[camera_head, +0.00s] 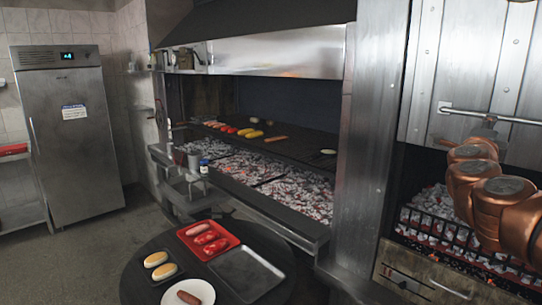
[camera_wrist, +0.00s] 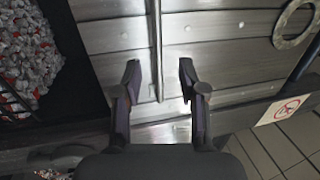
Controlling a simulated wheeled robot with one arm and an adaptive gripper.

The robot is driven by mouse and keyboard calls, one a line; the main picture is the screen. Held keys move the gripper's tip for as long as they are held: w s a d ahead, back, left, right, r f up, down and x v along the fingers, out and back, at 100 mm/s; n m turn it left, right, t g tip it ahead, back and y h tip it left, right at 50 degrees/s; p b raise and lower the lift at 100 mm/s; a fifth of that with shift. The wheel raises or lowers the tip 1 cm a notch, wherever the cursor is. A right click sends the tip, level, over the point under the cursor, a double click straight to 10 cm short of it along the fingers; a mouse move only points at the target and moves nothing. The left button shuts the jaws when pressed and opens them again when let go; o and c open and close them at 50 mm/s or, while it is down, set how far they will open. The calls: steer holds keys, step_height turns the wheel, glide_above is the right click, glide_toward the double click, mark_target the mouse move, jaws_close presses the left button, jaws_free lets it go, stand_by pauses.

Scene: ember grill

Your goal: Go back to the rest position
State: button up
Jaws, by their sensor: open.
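In the head view my copper-coloured arm is at the right edge, in front of the right grill; my gripper is not visible there.
A round dark table (camera_head: 140,280) in front holds a red tray (camera_head: 225,238) of red meat, an empty metal tray (camera_head: 250,270), buns and a plate (camera_head: 175,297) with a sausage. The grill (camera_head: 270,140) holds several foods above coals. A fridge (camera_head: 70,150) stands left; floor shows between.

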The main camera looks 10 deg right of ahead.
steer(key=w+a+n+t+y, duration=0.25)
steer(key=a+n+y, duration=0.2)
steer(key=a, duration=0.35)
steer(key=w+a+f+n+t+y, duration=0.1)
steer(key=w+a+n+t+y, duration=0.25)
steer(key=a, duration=0.55)
steer(key=w+a+n+t+y, duration=0.1)
steer(key=w+a+n+y, duration=0.1)
steer(key=a+n+y, duration=0.5)
steer(key=s+a+f+n+g+y, duration=0.2)
steer(key=a+f+n, duration=0.25)
steer(key=a, duration=0.45)
steer(key=s+a+f+n+g+y, duration=0.25)
steer(key=a+f, duration=0.35)
steer(key=a, duration=0.3)
steer(key=s+a+f+n+g, duration=0.3)
steer(key=s+f+g, duration=0.1)
steer(key=s+f, duration=0.45)
steer(key=s+a+f+n+g, duration=0.25)
steer(key=s+f+g, duration=0.25)
steer(key=s+f, duration=0.35)
steer(key=s+d+f+g+h, duration=0.1)
steer(key=s+d+f+g, duration=0.1)
steer(key=s, duration=0.7)
steer(key=s+d+f+n+g+h, duration=0.1)
steer(key=s+f+g, duration=0.4)
steer(key=s, duration=0.5)
steer(key=shift+s+d+f+h, duration=0.25)
steer(key=shift+d+f+h, duration=0.25)
steer(key=shift+d, duration=0.5)
